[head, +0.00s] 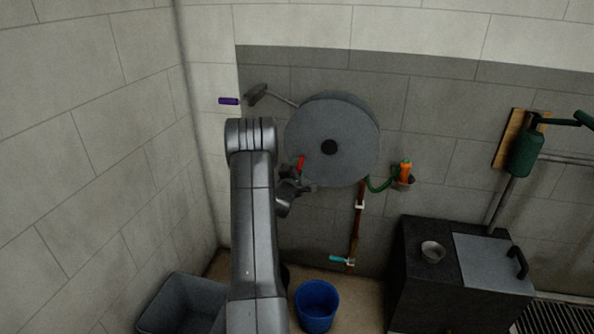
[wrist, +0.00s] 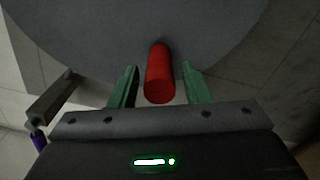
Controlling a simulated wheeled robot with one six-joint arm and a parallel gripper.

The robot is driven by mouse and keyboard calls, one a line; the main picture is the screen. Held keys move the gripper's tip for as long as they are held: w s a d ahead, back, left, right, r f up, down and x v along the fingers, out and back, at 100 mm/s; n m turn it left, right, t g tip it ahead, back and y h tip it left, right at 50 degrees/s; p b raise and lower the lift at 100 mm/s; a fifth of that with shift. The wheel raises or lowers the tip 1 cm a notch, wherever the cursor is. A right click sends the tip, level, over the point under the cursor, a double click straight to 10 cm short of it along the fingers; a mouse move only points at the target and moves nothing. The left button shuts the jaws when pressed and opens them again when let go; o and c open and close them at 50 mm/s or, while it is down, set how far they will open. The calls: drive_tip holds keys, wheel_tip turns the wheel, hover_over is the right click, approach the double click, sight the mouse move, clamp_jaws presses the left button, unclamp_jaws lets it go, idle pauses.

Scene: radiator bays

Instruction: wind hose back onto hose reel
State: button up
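The hose reel (head: 350,115) is a large grey disc with a dark hub on the back wall. Its red crank handle (head: 301,162) sticks out at the disc's lower left and also shows in the wrist view (wrist: 159,75). A short green hose (head: 379,186) sags from the reel's lower right to an orange nozzle (head: 406,169) in a small wall cup. My gripper (head: 301,184) is at the reel's lower left. In the wrist view, its green fingers (wrist: 160,88) are open, one on each side of the red handle, with gaps showing. Hose on the reel is hidden.
A copper pipe with a teal valve lever (head: 341,260) runs below the reel. A blue bucket (head: 317,304) and grey bin (head: 182,303) stand on the floor. A dark cabinet (head: 431,281) is at right. A grey lever (head: 256,95) and purple grip (head: 229,101) are upper left.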

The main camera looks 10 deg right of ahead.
drive_tip(key=shift+o, duration=0.2)
drive_tip(key=b+v, duration=0.1)
drive_tip(key=v, duration=1.2)
drive_tip(key=shift+s+a, duration=0.2)
drive_tip(key=shift+s, duration=0.15)
drive_tip(key=p+x, duration=0.1)
drive_tip(key=x, duration=1.2)
drive_tip(key=shift+w+d, duration=0.25)
drive_tip(key=shift+w, duration=0.15)
drive_tip(key=shift+s, duration=0.15)
